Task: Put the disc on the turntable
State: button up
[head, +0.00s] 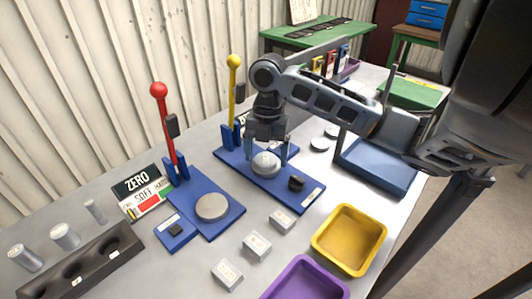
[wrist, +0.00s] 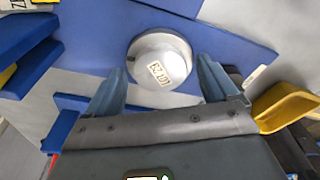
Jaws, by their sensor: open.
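A pale grey round disc with a stamped label (head: 265,163) sits on a slightly wider round plate, seemingly the turntable, on the blue base (head: 230,159) with the yellow-knobbed lever. In the wrist view the disc (wrist: 160,66) lies flat and its rim shows the plate (wrist: 189,52) around it. My gripper (head: 267,157) is over it, pointing down, with a finger on each side. In the wrist view my gripper (wrist: 160,82) is open, and its fingertips look apart from the disc. A second round grey plate (head: 212,207) on the red-lever base is bare.
A yellow tray (head: 349,240) and a purple tray (head: 303,280) stand at the front right. Small labelled blocks (head: 257,245) lie before the bases. Red (head: 165,120) and yellow (head: 233,85) levers rise behind. Loose grey discs (head: 320,144) lie right of my gripper.

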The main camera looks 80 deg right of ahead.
aim_at(268, 155)
jog(key=shift+r, duration=0.15)
notch_tip(268, 155, up, 12)
jog(key=d, duration=0.1)
jog(key=shift+d, duration=0.2)
dwell(1.3)
